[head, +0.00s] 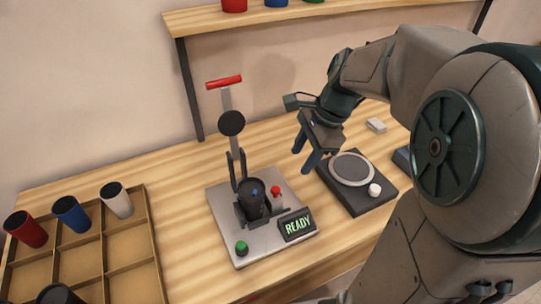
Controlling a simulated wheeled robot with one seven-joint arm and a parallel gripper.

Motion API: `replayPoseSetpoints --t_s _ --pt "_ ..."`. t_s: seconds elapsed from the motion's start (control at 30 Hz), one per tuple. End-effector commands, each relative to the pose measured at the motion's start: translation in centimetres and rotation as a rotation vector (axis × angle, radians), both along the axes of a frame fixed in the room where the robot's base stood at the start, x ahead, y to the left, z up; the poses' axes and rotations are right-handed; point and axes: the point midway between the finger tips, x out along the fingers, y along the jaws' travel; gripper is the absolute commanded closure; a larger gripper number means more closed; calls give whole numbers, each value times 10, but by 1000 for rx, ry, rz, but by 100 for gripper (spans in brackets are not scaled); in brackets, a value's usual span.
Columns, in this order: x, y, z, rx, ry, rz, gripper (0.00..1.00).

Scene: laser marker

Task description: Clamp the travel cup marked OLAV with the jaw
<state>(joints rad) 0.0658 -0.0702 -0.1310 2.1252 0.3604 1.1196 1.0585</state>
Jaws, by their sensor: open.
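A dark cup-shaped thing (254,204) sits between the black jaw parts of the marking machine, on its grey base plate (222,207). I take it for a travel cup; no OLAV lettering is readable, and whether the jaw touches it I cannot tell. A red-handled lever (224,82) rises above the machine. A lit display (297,225) reads READY. A green button (241,248) and a red knob (275,190) are on the plate. My gripper (306,153) is open and empty, above and to the right of the machine, apart from it.
A wooden compartment tray (151,226) at left holds red (26,229), blue (71,213) and white (116,199) cups, plus a dark one (60,294). A black device with a round plate (352,168) stands right of the machine. A shelf (330,17) runs behind.

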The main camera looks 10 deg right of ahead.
Motion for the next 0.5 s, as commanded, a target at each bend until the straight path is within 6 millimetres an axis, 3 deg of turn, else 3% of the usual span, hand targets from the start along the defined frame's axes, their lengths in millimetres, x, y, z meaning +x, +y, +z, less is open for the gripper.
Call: replayPoseSetpoints --t_s 0.2,0.37,0.5 --pt "22 -4 -5 68 95 -217 55" --pt "24 -2 -11 78 110 -248 55" --pt "24 6 -30 78 113 -245 55"
